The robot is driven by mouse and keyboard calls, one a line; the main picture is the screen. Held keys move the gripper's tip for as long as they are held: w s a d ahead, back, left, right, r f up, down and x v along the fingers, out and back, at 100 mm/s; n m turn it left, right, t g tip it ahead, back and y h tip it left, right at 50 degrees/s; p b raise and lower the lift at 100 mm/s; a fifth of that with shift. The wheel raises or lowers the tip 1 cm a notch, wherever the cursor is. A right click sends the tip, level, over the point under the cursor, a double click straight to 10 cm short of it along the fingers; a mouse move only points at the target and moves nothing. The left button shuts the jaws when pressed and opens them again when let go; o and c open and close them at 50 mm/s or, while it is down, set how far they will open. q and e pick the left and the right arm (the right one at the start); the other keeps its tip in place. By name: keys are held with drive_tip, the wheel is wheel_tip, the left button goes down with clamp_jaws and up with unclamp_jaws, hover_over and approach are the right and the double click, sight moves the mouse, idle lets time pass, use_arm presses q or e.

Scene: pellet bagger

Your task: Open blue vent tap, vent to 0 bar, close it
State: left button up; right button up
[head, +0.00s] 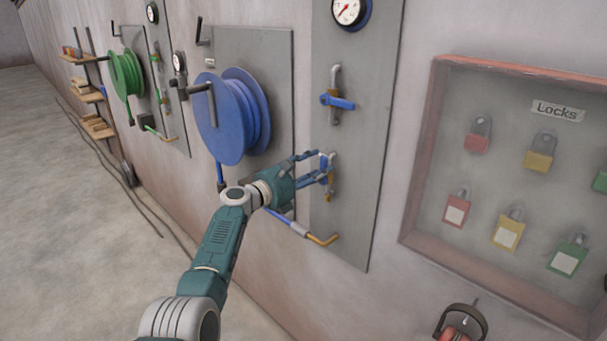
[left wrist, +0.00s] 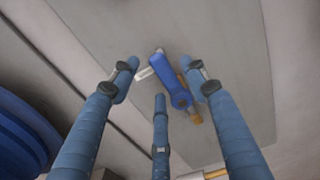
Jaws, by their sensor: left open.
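A small tap with a blue lever (left wrist: 170,78) and a short brass outlet (left wrist: 195,118) is on the grey panel. In the left wrist view its lever slants up and left, between my left gripper's fingers. My left gripper (head: 318,170) is open around this lower tap, and its three blue fingers also show in the left wrist view (left wrist: 162,72). I cannot tell whether any finger touches the lever. A second tap with a blue lever (head: 338,102) sits higher on the panel, its lever roughly level. A round gauge (head: 348,10) is at the panel's top; its reading is too small to tell. My right gripper is not in view.
A blue hose reel (head: 232,115) hangs left of the panel (head: 370,185), with a green reel (head: 126,73) further off. A lock cabinet (head: 420,150) is on the right. A dark hooked ring (head: 475,318) is below it. The floor (head: 75,220) at left is mostly clear.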

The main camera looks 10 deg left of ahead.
use_arm(q)
drive_tip(key=v, duration=1.1)
drive_tip(key=shift+s+a, duration=0.25)
drive_tip(key=shift+s, duration=0.05)
drive_tip(key=shift+f, duration=0.1)
